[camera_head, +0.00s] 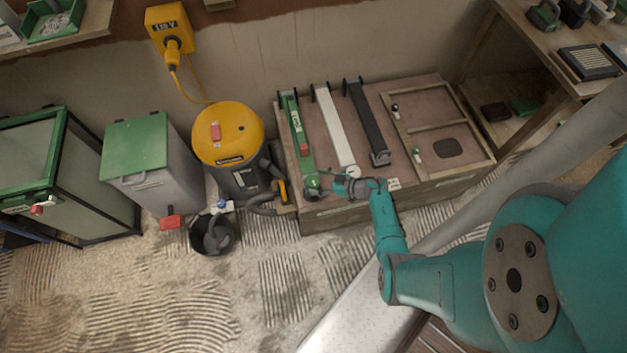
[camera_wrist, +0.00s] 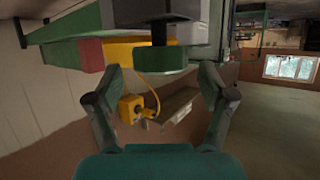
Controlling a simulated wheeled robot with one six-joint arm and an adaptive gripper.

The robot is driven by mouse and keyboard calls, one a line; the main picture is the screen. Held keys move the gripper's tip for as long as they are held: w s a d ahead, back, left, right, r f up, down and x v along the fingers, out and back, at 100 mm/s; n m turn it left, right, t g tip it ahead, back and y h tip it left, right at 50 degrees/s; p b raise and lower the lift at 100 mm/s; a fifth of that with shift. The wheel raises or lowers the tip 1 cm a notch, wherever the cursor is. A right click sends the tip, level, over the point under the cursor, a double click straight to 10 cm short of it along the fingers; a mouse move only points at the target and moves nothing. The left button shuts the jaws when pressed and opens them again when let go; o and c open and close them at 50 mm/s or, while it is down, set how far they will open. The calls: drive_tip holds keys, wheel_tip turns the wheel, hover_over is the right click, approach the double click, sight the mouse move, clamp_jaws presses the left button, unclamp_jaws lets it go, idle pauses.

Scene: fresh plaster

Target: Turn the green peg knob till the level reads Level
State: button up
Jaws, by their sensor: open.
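The green bar (camera_head: 298,135) lies at the left of a low wooden bench, with a small pale readout and a red block on it. I cannot read the readout. A green peg knob (camera_head: 313,184) sits at the bar's near end. My gripper (camera_head: 328,180) is just to the right of it, held sideways. In the wrist view the green knob (camera_wrist: 163,61) is straight ahead, between the two dark fingertips of my gripper (camera_wrist: 162,75). The fingers are open, with a gap on both sides of the knob. How deep the knob sits between them is unclear.
A white bar (camera_head: 333,125) and a black bar (camera_head: 367,125) lie beside the green one on the bench (camera_head: 330,215). A framed panel with small knobs is at the right. A yellow vacuum (camera_head: 227,135) and a dark bucket (camera_head: 214,236) stand close on the left.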

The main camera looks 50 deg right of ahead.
drive_tip(key=v, duration=0.5)
drive_tip(key=shift+a, duration=0.1)
idle(0.5)
drive_tip(key=s+a+r+t+h, duration=0.1)
drive_tip(key=s+a+r+t, duration=0.1)
drive_tip(key=a+r, duration=0.55)
drive_tip(key=s+a+r+t+h, duration=0.25)
drive_tip(key=a+r, duration=0.25)
drive_tip(key=a, duration=0.5)
drive_tip(key=s+a+r+m+g, duration=0.1)
drive_tip(key=s+a+r+m, duration=0.1)
drive_tip(key=s+r, duration=0.8)
drive_tip(key=s+a+r+m+g+h, duration=0.1)
drive_tip(key=s+a+r, duration=0.3)
drive_tip(key=s+r, duration=0.7)
wheel_tip(320, 180, up, 4)
drive_tip(key=shift+r+m, duration=0.1)
drive_tip(key=shift+m, duration=0.5)
